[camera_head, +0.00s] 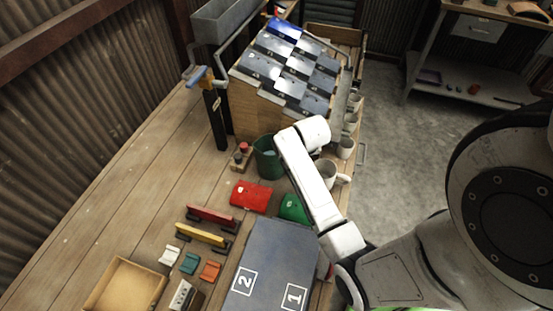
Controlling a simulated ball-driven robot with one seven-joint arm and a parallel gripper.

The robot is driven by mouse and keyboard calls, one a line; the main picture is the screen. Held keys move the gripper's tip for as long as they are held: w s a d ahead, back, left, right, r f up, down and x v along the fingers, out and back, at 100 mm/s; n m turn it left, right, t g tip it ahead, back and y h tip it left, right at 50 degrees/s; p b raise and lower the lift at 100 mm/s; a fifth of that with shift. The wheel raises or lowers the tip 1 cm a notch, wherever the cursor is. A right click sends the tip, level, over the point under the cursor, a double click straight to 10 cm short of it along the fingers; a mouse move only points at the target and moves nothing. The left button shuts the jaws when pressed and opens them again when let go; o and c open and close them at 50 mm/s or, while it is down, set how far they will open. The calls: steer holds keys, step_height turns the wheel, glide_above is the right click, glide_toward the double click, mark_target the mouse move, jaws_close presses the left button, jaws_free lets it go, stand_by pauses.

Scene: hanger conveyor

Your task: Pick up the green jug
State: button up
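A dark green, open-topped round vessel (268,158), which looks like the green jug, stands upright on the wooden bench below the sloped rack. My white arm passes close to its right side in the picture. I cannot make out a handle. A brighter green object (292,208) lies nearer, partly hidden by my arm; its shape is unclear. I cannot see my gripper's fingers.
A red block (250,197), a small wooden stand (241,158) and a pale mug (327,171) are near the vessel. A grey panel marked 1 and 2 (271,262), red and yellow bars, and a shallow wooden tray (124,286) lie nearer. The bench's left side is clear.

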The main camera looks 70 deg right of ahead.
jaws_close()
steer(key=shift+r, duration=0.1)
stand_by(0.6)
